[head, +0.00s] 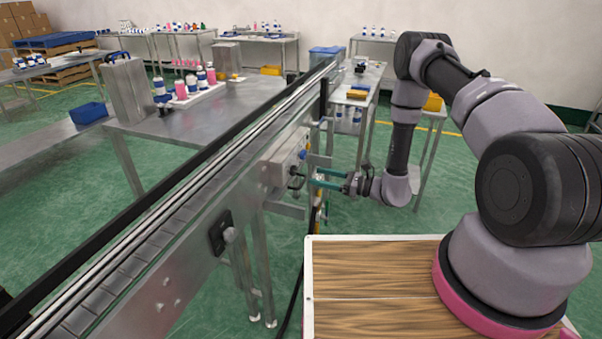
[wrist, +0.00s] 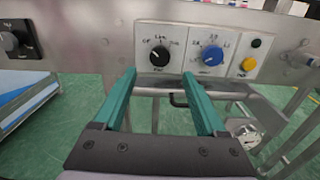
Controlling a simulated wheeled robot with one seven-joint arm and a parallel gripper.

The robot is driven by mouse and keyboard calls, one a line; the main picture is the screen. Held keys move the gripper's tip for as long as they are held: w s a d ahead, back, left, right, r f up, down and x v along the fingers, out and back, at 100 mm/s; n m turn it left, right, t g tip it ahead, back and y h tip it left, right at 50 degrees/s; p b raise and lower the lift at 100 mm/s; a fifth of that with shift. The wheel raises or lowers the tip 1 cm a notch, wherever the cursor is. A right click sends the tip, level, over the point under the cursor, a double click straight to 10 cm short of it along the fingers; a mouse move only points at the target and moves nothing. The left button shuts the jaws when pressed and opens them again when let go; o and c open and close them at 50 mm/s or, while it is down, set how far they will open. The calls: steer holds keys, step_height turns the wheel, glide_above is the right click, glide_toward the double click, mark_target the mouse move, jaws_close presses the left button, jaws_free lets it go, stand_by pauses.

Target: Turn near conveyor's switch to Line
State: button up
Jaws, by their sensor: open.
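The near conveyor (head: 150,245) runs diagonally, with a grey control box (head: 287,158) on its side. In the wrist view its panel (wrist: 185,70) carries a black rotary switch (wrist: 160,56) with small labels around it; the upper one appears to read Line. The exact direction of its pointer is too small to tell. A blue knob (wrist: 211,56) sits right of it. My gripper (wrist: 158,76) is open, its teal fingers spread either side of and just below the black switch, apart from it. It also shows in the head view (head: 316,178), facing the box.
A bar handle (wrist: 178,101) lies below the panel. Conveyor legs stand underneath.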

mark_target(295, 171)
steer(key=x, duration=0.7)
steer(key=shift+w+a, duration=0.1)
steer(key=shift+a, duration=0.2)
jaws_close()
